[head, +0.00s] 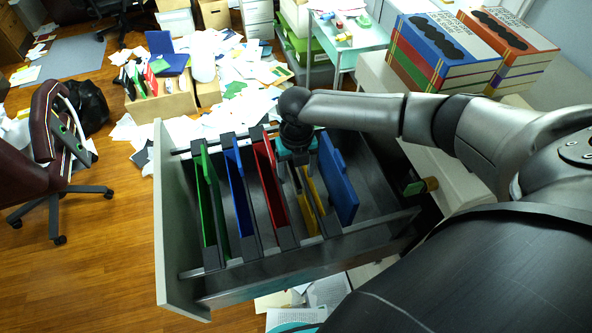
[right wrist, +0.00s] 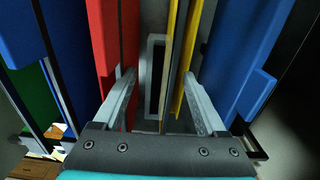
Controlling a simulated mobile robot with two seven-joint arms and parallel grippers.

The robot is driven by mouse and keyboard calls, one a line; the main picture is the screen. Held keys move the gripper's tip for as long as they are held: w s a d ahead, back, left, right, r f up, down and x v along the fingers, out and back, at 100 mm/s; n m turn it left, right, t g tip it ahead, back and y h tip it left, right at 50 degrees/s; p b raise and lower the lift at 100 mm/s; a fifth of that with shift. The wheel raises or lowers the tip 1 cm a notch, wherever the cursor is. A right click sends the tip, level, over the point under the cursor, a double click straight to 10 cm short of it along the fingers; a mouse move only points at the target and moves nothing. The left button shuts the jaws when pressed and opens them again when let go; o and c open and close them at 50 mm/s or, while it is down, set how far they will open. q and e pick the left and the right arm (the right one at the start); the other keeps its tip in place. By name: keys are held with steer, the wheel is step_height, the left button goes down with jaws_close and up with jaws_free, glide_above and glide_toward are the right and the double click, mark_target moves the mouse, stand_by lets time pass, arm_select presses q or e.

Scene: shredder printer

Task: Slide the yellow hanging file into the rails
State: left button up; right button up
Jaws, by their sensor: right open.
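The yellow hanging file (head: 306,213) hangs in the open cabinet drawer, between the red file (head: 268,180) and the tilted blue file (head: 338,180). It looks upright, and its far end is hidden by my right gripper (head: 296,178). In the right wrist view the fingers of my right gripper (right wrist: 160,108) are spread on either side of the yellow file (right wrist: 183,50), with gaps visible. The yellow file is nearer the right finger. The front rail (head: 235,262) runs along the near side of the drawer. My left gripper is not in view.
A green file (head: 207,190) and another blue file (head: 237,190) hang to the left in the drawer. The drawer front (head: 172,225) stands at the left. Papers (head: 240,115) litter the floor beyond.

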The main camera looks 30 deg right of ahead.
steer(key=shift+r, duration=0.1)
step_height(320, 180, up, 15)
steer(key=p, duration=0.1)
stand_by(0.3)
steer(key=shift+s, duration=0.1)
stand_by(0.5)
